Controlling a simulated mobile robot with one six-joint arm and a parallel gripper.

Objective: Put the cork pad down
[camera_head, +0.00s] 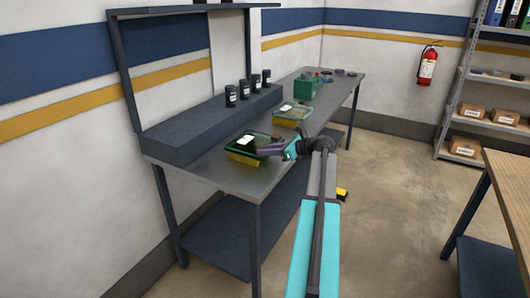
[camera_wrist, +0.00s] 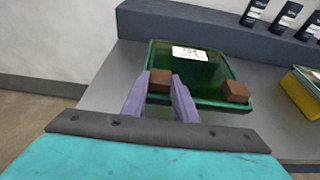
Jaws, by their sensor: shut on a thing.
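A small brown block, which looks like the cork pad (camera_wrist: 160,83), sits between my gripper's two purple fingers. My gripper (camera_wrist: 161,80) is shut on it, over the near left part of a green tray (camera_wrist: 212,103). A second brown block (camera_wrist: 236,91) is at the tray's near right corner. A white label (camera_wrist: 190,53) shows at the tray's far side. In the head view my gripper (camera_head: 264,151) is at the right side of the green and yellow tray (camera_head: 243,159). I cannot tell whether the held pad touches the tray.
A second green and yellow tray (camera_head: 293,114) and a green box (camera_head: 303,89) stand farther along the grey bench (camera_head: 222,178). Several dark bottles (camera_head: 244,88) stand on the raised ledge (camera_head: 190,133) behind. Bare bench top shows in front of the trays.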

